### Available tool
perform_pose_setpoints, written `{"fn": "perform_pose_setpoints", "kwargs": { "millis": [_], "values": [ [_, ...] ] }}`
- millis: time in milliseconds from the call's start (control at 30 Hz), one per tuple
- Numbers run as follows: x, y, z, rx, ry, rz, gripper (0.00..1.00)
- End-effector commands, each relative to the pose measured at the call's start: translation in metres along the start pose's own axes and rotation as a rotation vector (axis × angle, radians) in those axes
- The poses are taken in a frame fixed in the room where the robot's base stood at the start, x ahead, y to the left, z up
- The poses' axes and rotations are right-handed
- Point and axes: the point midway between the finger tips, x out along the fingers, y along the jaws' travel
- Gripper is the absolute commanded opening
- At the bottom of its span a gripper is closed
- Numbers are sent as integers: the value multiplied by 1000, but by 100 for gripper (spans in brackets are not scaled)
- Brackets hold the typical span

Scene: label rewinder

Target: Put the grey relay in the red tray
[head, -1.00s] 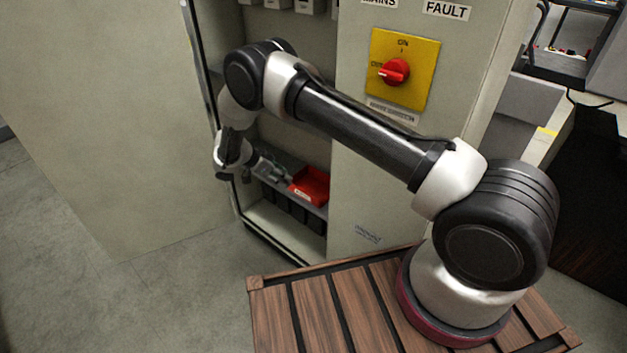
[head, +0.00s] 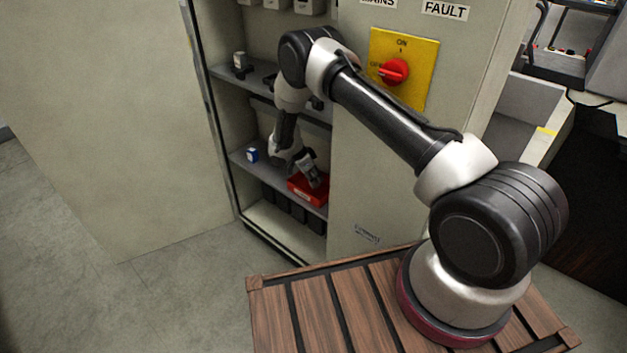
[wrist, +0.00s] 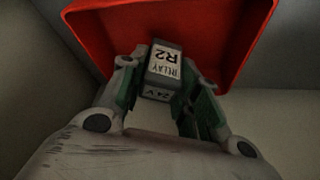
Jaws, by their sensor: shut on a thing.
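In the wrist view my gripper (wrist: 157,95) is shut on the grey relay (wrist: 163,66), which has white labels reading "RELAY R2" and "24 V". The red tray (wrist: 262,30) lies beyond the relay, which shows against its inside. I cannot tell whether the relay touches the tray. In the head view my gripper (head: 310,172) is at the red tray (head: 300,192) on the cabinet's middle shelf. The relay is not clearly visible there.
A blue-and-white block (head: 252,155) stands at the left of the same shelf (head: 240,156). A white-and-dark item (head: 239,62) stands on the shelf above. The cabinet's front panel with its red switch (head: 394,71) is right of the opening.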

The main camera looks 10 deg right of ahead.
Motion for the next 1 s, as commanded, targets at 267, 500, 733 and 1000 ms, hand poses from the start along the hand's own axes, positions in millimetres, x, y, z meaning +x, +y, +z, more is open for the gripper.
{"fn": "perform_pose_setpoints", "kwargs": {
  "millis": [267, 500, 733, 1000],
  "values": [
    [16, 0, 7, -2, -40, -1, 7],
    [17, 1, 7, -3, -39, 0, 7],
    [18, 1, 8, -3, -38, 0, 53],
    [17, 0, 7, -3, -38, -1, 53]
  ]
}}
